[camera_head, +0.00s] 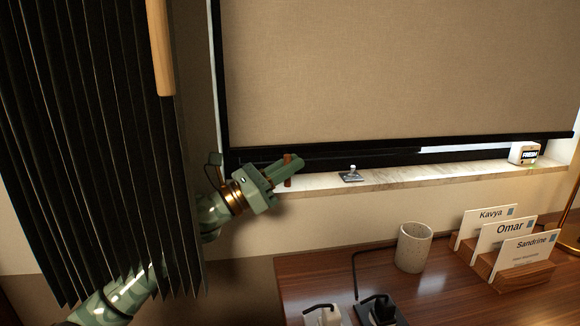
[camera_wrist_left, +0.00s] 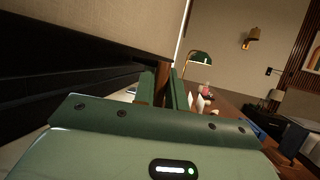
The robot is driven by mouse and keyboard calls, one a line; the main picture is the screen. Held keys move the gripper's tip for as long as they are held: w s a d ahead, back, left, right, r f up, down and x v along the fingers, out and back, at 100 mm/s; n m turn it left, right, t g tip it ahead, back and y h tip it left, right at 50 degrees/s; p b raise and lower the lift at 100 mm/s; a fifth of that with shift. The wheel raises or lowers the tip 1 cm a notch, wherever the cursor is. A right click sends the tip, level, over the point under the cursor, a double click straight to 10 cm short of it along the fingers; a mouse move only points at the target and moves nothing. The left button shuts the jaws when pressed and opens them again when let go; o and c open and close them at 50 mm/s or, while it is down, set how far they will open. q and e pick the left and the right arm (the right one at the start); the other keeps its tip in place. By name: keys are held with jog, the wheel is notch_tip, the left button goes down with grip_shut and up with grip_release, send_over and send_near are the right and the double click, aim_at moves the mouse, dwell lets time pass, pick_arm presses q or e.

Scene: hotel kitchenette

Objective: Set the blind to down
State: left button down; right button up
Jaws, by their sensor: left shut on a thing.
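The beige roller blind (camera_head: 400,70) covers most of the window in the head view. Its dark bottom bar (camera_head: 400,143) hangs a little above the marble sill, with a bright strip of gap at the right. My left gripper (camera_head: 290,168) is at the blind's lower left corner, just above the sill. It is shut on a small brown pull (camera_head: 288,182), which also shows between the fingers in the left wrist view (camera_wrist_left: 162,83). How the pull joins the blind is hidden. My right gripper is not in view.
A dark pleated curtain (camera_head: 90,130) hangs in front of my left arm. A small metal object (camera_head: 352,175) and a small clock (camera_head: 524,153) stand on the sill (camera_head: 420,176). A desk below holds a cup (camera_head: 413,247) and name cards (camera_head: 503,240).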

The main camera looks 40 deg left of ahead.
pick_arm(q)
jog(key=shift+f, duration=0.35)
jog(key=c, duration=1.7)
grip_release()
jog(key=shift+r, duration=0.1)
